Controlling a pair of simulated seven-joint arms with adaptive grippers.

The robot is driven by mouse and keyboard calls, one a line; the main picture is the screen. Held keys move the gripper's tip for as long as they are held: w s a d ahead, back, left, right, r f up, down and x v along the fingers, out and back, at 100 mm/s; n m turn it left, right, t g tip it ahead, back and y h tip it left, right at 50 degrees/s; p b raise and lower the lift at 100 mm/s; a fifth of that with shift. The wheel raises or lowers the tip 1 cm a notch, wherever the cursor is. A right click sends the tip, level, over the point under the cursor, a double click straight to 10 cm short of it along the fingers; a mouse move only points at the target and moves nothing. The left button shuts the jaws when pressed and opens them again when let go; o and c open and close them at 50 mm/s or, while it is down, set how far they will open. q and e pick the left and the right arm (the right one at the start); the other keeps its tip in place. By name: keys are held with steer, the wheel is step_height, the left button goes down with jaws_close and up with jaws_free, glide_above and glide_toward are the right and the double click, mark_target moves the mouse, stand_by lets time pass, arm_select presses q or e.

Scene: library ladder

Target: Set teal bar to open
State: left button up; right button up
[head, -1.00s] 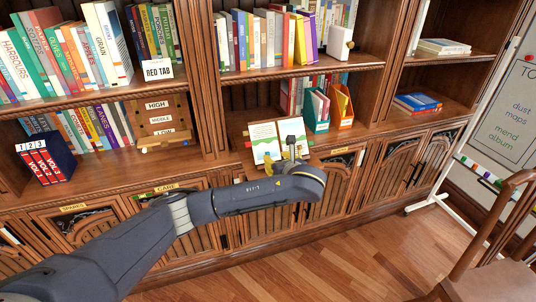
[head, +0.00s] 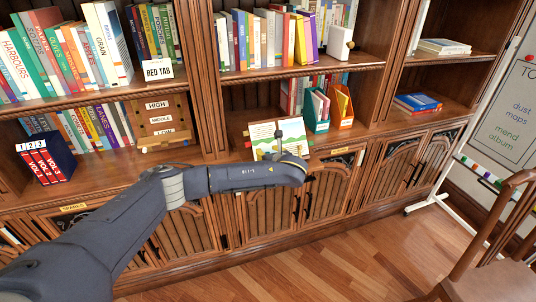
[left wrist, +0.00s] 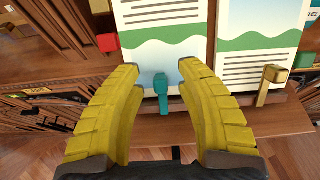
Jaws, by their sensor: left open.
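The teal bar (left wrist: 161,92) is small and upright in the left wrist view, in front of the lower edge of an open picture book (left wrist: 165,50). It stands on the brown ledge (left wrist: 225,106) of the book's stand. My left gripper (left wrist: 160,70) has yellow padded fingers, open and apart, with the teal bar showing between them and no visible contact. In the head view my left gripper (head: 291,156) is in front of the book (head: 292,132), and I cannot make out the teal bar there. My right gripper is not in view.
A brass-coloured bar (left wrist: 272,80) stands at the right of the ledge. A red block (left wrist: 107,42) and a green block (left wrist: 304,60) flank the book. Teal and orange file holders (head: 341,107) stand right of the book. A chair (head: 490,240) is at the right.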

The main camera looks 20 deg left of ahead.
arm_select(q)
jaws_close()
